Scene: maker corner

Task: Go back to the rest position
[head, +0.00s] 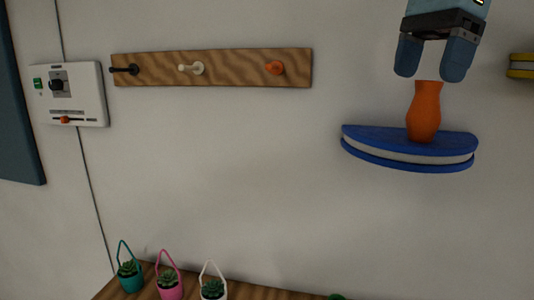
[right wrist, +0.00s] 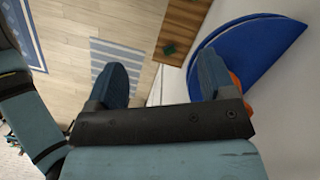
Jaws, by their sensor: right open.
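My right gripper (head: 431,60) is at the upper right of the head view, pointing down, with its two blue fingers apart. Nothing shows between them. It appears above an orange vase (head: 424,112), which stands upright on a blue and white half-round wall shelf (head: 395,151). In the right wrist view the open fingers (right wrist: 165,82) show with floor beyond them. The blue shelf (right wrist: 250,50) is at the right there, and a sliver of the orange vase (right wrist: 235,82) shows behind the right finger. My left gripper is not in view.
A wooden peg rail (head: 230,68) with black, cream and orange pegs is on the wall. A white control panel (head: 85,95) hangs at left. Several small potted plants with handles, including a pink one (head: 170,288), stand on a wooden surface (head: 255,292) below. A yellow-edged shelf (head: 521,66) is at right.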

